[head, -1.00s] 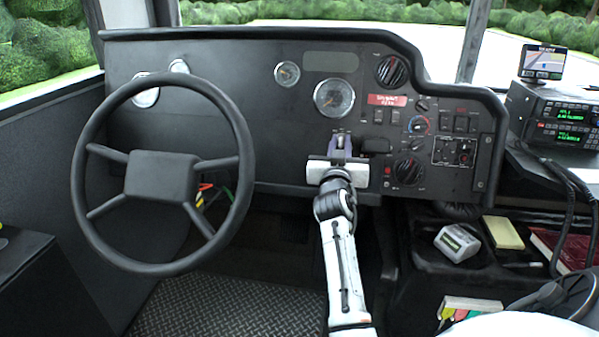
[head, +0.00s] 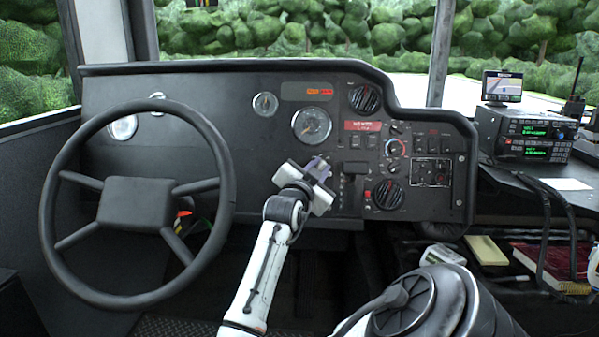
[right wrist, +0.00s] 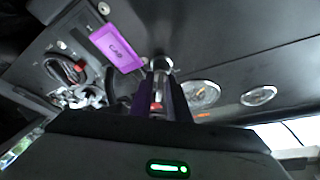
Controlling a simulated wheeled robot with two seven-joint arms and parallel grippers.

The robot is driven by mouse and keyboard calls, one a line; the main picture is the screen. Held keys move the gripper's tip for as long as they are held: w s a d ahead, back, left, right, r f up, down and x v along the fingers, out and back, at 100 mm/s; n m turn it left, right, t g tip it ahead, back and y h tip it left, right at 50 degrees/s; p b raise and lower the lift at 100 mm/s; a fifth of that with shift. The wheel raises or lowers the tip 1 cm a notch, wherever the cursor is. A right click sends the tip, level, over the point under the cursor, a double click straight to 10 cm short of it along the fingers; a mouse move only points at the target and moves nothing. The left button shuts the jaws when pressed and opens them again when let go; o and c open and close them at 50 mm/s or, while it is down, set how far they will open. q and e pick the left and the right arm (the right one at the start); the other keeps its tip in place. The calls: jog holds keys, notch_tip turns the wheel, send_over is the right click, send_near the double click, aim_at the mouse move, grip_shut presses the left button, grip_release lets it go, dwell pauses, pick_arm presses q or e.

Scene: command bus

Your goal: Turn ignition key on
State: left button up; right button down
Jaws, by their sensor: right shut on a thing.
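My right gripper (head: 320,168) is at the dashboard, right of the steering wheel and below the large gauge, rolled to a slant. It is shut on the ignition key, whose body is mostly hidden between the fingers. In the right wrist view the fingers (right wrist: 160,92) reach a round silver ignition lock (right wrist: 162,63) on the panel. A purple key tag (right wrist: 118,47) marked "CAB" hangs beside them. The dashboard display (head: 307,91) shows lit orange segments. My left gripper is not in view.
The steering wheel (head: 222,178) stands left of my right arm. Switches and a black dial (head: 387,194) lie close right of the gripper. A radio (head: 527,133) and a small screen (head: 502,86) stand at the right. A red book (head: 550,262) lies below them.

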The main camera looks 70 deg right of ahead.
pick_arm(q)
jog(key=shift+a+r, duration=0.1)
pick_arm(e)
jog(key=shift+r, duration=0.2)
jog(key=c, duration=1.9)
grip_release()
jog(key=shift+s+d, duration=0.1)
jog(key=shift+f, duration=0.1)
